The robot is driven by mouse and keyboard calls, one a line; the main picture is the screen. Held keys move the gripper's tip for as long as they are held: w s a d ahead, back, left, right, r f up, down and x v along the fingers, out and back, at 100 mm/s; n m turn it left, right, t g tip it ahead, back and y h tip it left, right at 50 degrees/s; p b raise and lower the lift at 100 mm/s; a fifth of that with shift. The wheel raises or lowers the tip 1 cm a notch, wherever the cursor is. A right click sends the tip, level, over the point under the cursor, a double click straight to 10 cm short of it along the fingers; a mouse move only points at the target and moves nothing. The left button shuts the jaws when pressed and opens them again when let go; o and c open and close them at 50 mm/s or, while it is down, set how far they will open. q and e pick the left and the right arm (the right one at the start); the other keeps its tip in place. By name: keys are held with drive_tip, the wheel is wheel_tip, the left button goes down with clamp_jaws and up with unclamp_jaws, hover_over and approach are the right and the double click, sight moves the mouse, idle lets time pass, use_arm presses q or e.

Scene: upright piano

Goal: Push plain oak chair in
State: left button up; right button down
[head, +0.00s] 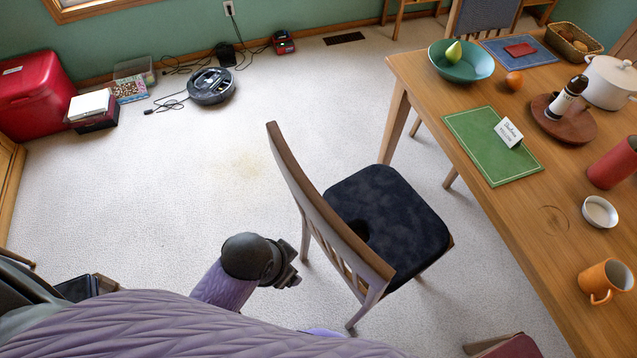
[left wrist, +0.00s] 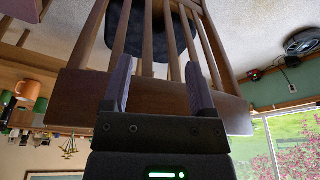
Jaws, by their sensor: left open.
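The wooden chair (head: 387,222) with a dark cushion stands upright on the carpet, pulled out from the table (head: 500,215). Its slatted back is toward my left arm and its seat toward the table, with a strip of floor between. My left gripper (head: 288,272) is left of the chair back. In the left wrist view, my open left gripper (left wrist: 160,88) faces the wide top rail of the chair back (left wrist: 85,98), with slats and the dark seat behind; I cannot tell whether the fingers touch the rail. My right gripper is not in view.
A green placemat (head: 480,145), a bowl (head: 461,61) and an orange mug (head: 605,280) are on the table. A red-seated chair (head: 510,347) is at the bottom edge. A robot vacuum (head: 211,86) and cables lie by the wall. Carpet left of the chair is clear.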

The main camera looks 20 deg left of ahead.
sight(317, 197)
use_arm(q)
drive_tip(key=w+d+r+m, duration=0.1)
drive_tip(key=w+r+m, duration=0.2)
drive_tip(key=m, duration=0.2)
drive_tip(key=w+d+r+m+g+p, duration=0.1)
drive_tip(key=w+d+r+m, duration=0.1)
drive_tip(key=m, duration=0.3)
drive_tip(key=w+d+r+m+p, duration=0.1)
drive_tip(key=w+d+r+m, duration=0.1)
drive_tip(key=w+r+m, duration=0.2)
drive_tip(key=shift+m+g, duration=0.4)
drive_tip(key=w+m, duration=0.1)
drive_tip(key=m, duration=0.1)
drive_tip(key=w+a+r+m, duration=0.1)
drive_tip(key=w, duration=0.1)
drive_tip(key=w+a+m+g+y, duration=0.1)
drive_tip(key=m, duration=0.1)
drive_tip(key=shift+w+a+r+m, duration=0.2)
drive_tip(key=shift+w+r+m, duration=0.05)
drive_tip(key=shift+w+m, duration=0.05)
wheel_tip(317, 197, down, 9)
drive_tip(key=b, duration=0.3)
drive_tip(key=shift+f, duration=0.35)
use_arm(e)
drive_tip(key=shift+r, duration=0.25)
use_arm(q)
drive_tip(key=shift+c, duration=0.3)
clamp_jaws()
